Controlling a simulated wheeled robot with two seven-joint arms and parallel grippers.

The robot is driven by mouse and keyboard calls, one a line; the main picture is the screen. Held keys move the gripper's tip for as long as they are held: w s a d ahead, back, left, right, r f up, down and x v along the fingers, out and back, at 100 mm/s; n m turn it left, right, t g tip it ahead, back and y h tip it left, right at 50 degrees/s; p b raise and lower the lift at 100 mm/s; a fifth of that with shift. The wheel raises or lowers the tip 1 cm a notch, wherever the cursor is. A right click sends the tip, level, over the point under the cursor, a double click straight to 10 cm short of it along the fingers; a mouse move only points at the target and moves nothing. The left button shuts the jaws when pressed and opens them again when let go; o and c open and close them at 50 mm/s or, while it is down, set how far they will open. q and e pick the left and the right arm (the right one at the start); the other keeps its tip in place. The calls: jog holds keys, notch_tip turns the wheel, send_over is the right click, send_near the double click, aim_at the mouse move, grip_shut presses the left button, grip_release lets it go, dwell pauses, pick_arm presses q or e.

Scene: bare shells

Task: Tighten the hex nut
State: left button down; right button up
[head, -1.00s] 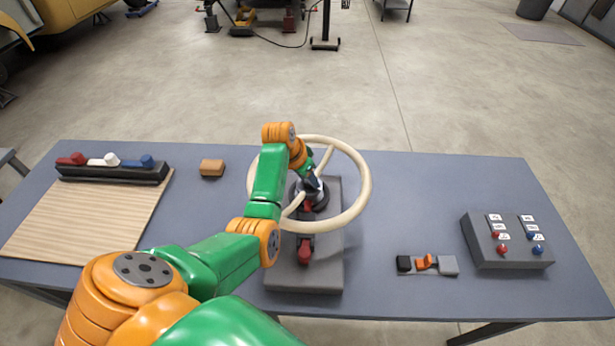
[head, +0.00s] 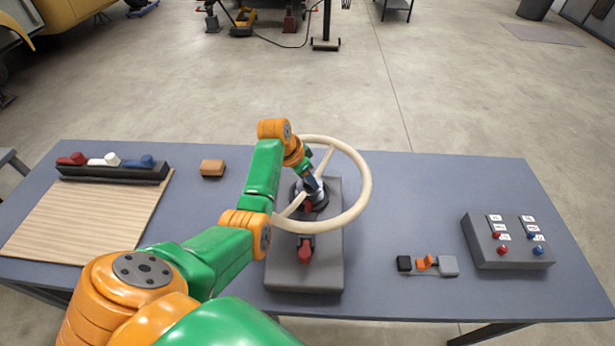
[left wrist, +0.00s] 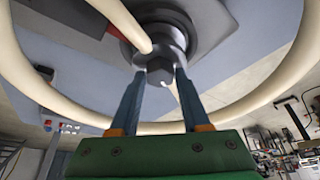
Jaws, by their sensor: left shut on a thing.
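The hex nut (left wrist: 159,71) is a grey six-sided piece on the hub at the centre of a cream steering wheel (head: 364,190). In the left wrist view the two blue fingers of my left gripper (left wrist: 160,74) are on either side of the nut, shut on it. In the head view my left gripper (head: 313,185) reaches down inside the wheel to the hub, and the nut cannot be made out there. The wheel stands on a grey base block (head: 305,276) with a red part at its front. My right gripper is not in view.
On the blue-grey table (head: 410,200), a ribbed wooden board (head: 75,220) and a dark rack (head: 110,174) with red, white and blue pieces lie left. A tan block (head: 212,168) is behind my arm. A switch box (head: 508,252) and small parts (head: 428,265) are right.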

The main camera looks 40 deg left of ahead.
pick_arm(q)
jog(key=shift+m, duration=0.3)
dwell(0.4)
dwell(0.8)
jog(key=shift+c, duration=1.8)
grip_release()
jog(key=shift+d, duration=0.1)
jog(key=b+v, duration=0.1)
jog(key=v, duration=0.6)
